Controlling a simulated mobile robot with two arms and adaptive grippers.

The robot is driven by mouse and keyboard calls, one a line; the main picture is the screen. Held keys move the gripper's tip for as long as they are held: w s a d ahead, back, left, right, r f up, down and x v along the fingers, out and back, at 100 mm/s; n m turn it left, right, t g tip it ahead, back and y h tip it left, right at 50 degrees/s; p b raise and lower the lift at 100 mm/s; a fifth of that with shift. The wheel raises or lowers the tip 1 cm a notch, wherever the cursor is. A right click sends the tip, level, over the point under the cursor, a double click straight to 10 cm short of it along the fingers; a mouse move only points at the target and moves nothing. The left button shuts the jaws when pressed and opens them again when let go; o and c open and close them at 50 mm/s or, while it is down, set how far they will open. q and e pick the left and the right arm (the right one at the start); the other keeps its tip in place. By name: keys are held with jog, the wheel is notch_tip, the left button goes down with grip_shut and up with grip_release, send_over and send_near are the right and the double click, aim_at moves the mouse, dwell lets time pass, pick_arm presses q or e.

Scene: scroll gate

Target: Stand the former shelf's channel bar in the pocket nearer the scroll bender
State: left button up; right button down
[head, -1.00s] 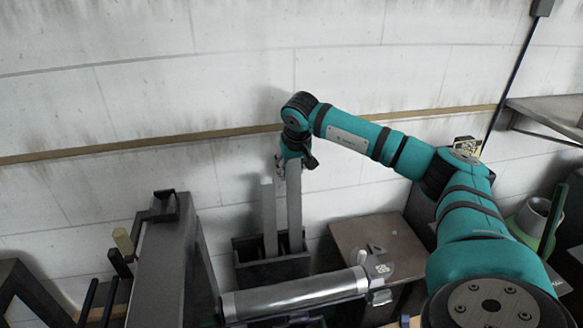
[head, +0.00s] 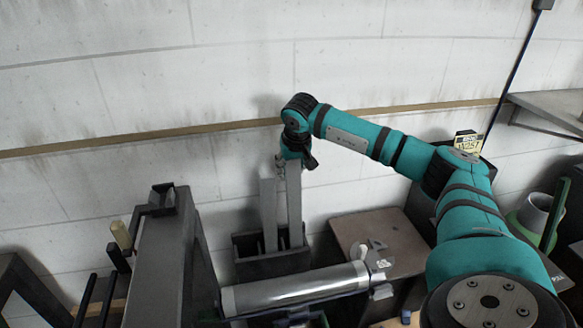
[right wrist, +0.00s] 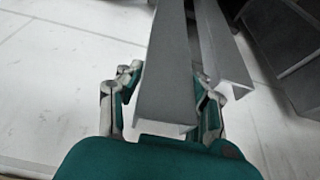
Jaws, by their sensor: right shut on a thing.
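Two tall grey channel bars stand side by side in a dark open-topped holder (head: 272,267) against the wall. My right gripper (head: 291,160) is shut on the upper end of the right-hand bar (head: 294,205). In the right wrist view this held bar (right wrist: 165,75) lies between the fingers (right wrist: 166,97). The other bar (head: 268,215) stands close on its left, free of the gripper; it also shows in the right wrist view (right wrist: 222,50). The lower ends of both bars are hidden inside the holder. I cannot tell which machine is the scroll bender. My left gripper is not visible.
A grey metal cylinder (head: 295,292) lies across the front, below the holder. A tall grey frame (head: 160,255) stands to the left. A brown-topped surface (head: 375,240) is right of the holder. A wall shelf (head: 550,112) is at the far right.

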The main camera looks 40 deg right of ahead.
aim_at(292, 182)
jog(key=shift+f+b, duration=1.4)
jog(key=shift+f, duration=0.95)
dwell(0.3)
jog(key=shift+c, duration=1.4)
grip_release()
jog(key=shift+r, duration=0.1)
jog(key=shift+r+p, duration=2.85)
jog(key=shift+r, duration=0.6)
jog(key=shift+f, duration=0.1)
